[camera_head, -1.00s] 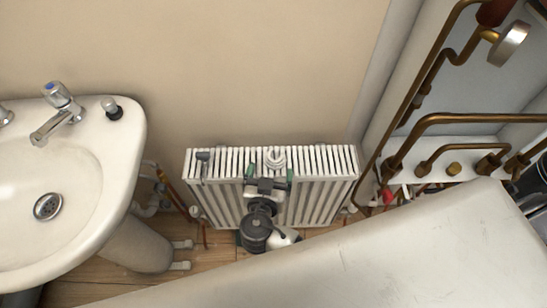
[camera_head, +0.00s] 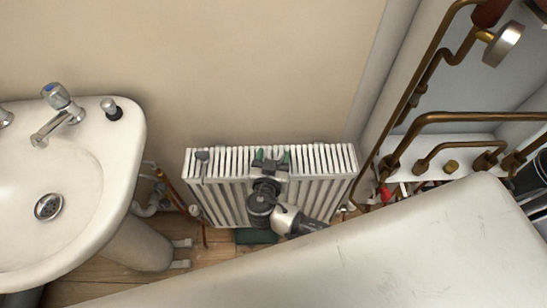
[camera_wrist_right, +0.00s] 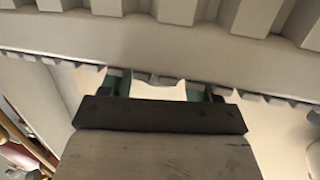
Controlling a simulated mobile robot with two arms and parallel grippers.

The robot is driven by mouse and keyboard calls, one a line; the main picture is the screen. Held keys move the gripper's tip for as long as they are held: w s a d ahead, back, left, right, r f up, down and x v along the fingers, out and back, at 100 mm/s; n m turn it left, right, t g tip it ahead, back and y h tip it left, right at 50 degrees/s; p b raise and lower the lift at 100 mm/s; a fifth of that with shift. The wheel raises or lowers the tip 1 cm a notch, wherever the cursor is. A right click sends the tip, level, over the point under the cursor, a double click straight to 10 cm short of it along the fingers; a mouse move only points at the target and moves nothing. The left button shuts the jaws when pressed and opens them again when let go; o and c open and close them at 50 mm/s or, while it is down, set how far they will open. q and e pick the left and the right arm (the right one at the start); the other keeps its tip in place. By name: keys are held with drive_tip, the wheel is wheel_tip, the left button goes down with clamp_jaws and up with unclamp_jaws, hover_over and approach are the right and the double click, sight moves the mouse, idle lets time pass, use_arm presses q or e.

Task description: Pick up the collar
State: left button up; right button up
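My right gripper (camera_head: 272,160) is at the top of the white radiator (camera_head: 325,165), with its two green-tipped fingers a little apart. The white, ring-shaped collar was on the radiator top earlier. It does not show clearly now, and the gripper covers that spot in the head view. In the right wrist view the green fingers (camera_wrist_right: 158,84) stand on both sides of a pale shape with a grey curved edge. I cannot tell whether that is the collar or background, so a hold is not certain. My left gripper is out of view.
A washbasin (camera_head: 125,170) with taps stands at the left. Copper pipes (camera_head: 450,120) and a round metal-ended fitting (camera_head: 502,44) are at the upper right. A large white surface (camera_head: 380,250) fills the lower right. A grey part (camera_head: 202,157) sits at the radiator's left end.

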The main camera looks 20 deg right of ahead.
drive_tip(key=shift+c, duration=0.4)
drive_tip(key=shift+r, duration=0.15)
drive_tip(key=shift+r, duration=0.3)
drive_tip(key=r, duration=0.3)
drive_tip(key=shift+s+d+r, duration=0.25)
drive_tip(key=shift+s+r, duration=0.1)
drive_tip(key=s+d+r, duration=0.7)
drive_tip(key=s, duration=0.1)
wheel_tip(320, 180, up, 12)
drive_tip(key=a+n+t+y+p, duration=0.1)
drive_tip(key=n+t+y+p, duration=0.1)
drive_tip(key=n+y+p, duration=0.3)
drive_tip(key=shift+s+a+y+p, duration=0.45)
drive_tip(key=shift+y+p, duration=0.55)
drive_tip(key=shift+p, duration=1.3)
